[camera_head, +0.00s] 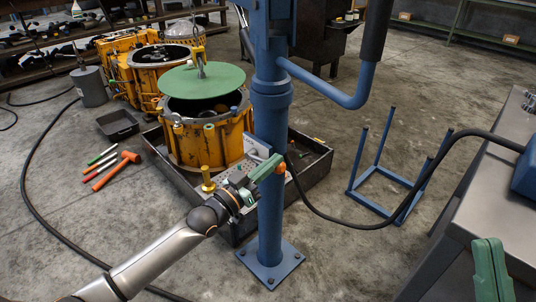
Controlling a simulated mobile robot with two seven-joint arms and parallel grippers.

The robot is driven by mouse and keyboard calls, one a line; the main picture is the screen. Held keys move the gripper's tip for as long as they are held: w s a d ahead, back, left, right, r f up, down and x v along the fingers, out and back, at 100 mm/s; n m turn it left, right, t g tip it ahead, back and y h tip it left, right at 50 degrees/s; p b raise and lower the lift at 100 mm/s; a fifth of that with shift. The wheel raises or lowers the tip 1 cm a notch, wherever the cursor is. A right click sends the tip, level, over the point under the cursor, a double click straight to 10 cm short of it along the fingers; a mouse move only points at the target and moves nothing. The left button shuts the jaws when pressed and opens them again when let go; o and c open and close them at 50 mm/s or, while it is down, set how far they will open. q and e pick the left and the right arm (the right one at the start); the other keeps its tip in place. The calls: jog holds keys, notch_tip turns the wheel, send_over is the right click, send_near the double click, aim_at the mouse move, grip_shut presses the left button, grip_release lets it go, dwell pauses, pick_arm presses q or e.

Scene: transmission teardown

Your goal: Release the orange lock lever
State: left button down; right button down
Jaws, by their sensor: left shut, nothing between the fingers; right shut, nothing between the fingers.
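A small orange piece (281,169), which looks like the lock lever's end, shows against the blue column (270,215). The rest of the lever is hidden or too small to make out. My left gripper (270,163) has its green fingers shut with nothing between them, right in front of the column. Its fingertips overlap the orange piece in the picture; I cannot tell whether they touch it. My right gripper (488,246) is at the lower right, shut and empty, its green fingers side by side, well away from the column.
A green disc (202,79) hangs over a yellow round housing (205,145) in a dark tray (310,166). A black cable (345,221) loops from the column to the grey bench (510,205). A blue frame (385,195) stands on the floor. An orange hammer (118,166) lies left.

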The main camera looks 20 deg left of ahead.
pick_arm(q)
jog(key=shift+s+d+f+m, duration=0.1)
jog(key=shift+d+f+m, duration=0.15)
jog(key=shift+f+m, duration=0.45)
jog(key=shift+r, duration=0.1)
jog(key=shift+r, duration=0.1)
